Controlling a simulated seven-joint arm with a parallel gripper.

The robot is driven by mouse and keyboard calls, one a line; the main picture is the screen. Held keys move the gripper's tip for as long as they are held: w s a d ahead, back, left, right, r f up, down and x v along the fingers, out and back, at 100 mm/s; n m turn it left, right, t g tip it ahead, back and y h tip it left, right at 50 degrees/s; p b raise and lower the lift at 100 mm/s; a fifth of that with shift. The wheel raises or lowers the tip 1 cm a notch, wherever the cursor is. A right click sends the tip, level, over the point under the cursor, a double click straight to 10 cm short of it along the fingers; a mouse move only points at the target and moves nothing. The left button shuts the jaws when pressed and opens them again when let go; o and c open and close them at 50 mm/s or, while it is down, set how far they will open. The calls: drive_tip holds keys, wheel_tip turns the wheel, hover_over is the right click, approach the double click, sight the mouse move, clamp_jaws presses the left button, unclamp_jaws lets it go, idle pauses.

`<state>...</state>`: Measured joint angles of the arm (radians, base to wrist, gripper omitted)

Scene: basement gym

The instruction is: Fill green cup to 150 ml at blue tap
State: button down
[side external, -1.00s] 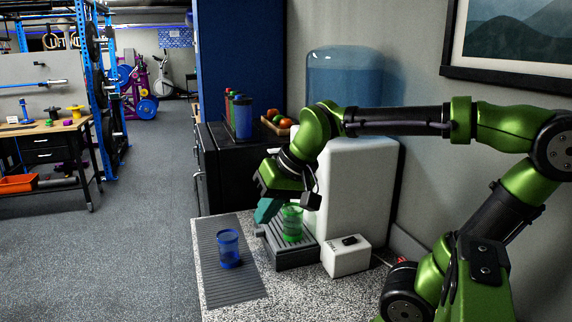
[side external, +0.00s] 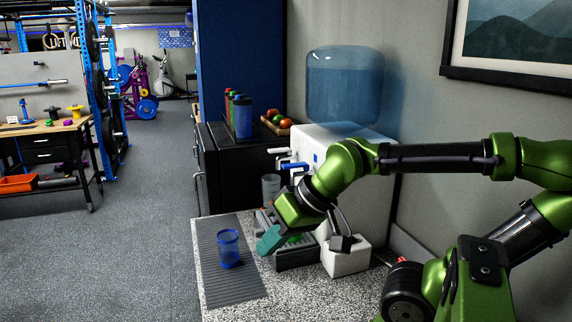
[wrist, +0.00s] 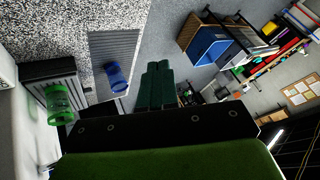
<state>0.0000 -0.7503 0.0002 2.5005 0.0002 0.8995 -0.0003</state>
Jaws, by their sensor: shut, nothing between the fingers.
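The green cup (wrist: 58,103) stands on the dark slatted drip tray (wrist: 50,70) in the wrist view. In the side view my arm hides most of it, and its water level cannot be told. The blue tap (side external: 294,166) shows on the front of the white dispenser (side external: 325,140), beside a pale tap (side external: 278,150). My gripper (side external: 264,244) has its teal fingers pressed together and empty, in front of the tray. In the wrist view my gripper (wrist: 158,68) is apart from the green cup.
A blue cup (side external: 229,249) stands on the ribbed grey mat (side external: 240,288). A clear grey cup (side external: 270,186) is behind my gripper. A small white box (side external: 345,262) sits right of the tray. Speckled counter (side external: 300,294) is clear at the front.

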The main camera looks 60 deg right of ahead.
drive_tip(key=shift+d+f, duration=0.1)
drive_tip(key=w+d+r+m+g+h, duration=0.2)
drive_tip(key=w+d+m, duration=0.1)
drive_tip(key=w+d, duration=0.4)
drive_tip(key=w+d+r+m+g+h, duration=0.2)
drive_tip(key=w+d+m+g, duration=0.15)
drive_tip(key=d, duration=0.55)
drive_tip(key=w+d+r+m+g+h, duration=0.1)
drive_tip(key=d+r+m+g+h, duration=0.25)
drive_tip(key=d+r+m, duration=0.5)
drive_tip(key=shift+m+t, duration=0.3)
drive_tip(key=shift+m, duration=0.3)
drive_tip(key=shift+w+x, duration=0.2)
drive_tip(key=shift+x, duration=3.3)
drive_tip(key=shift+d+r, duration=0.1)
drive_tip(key=shift+d, duration=0.1)
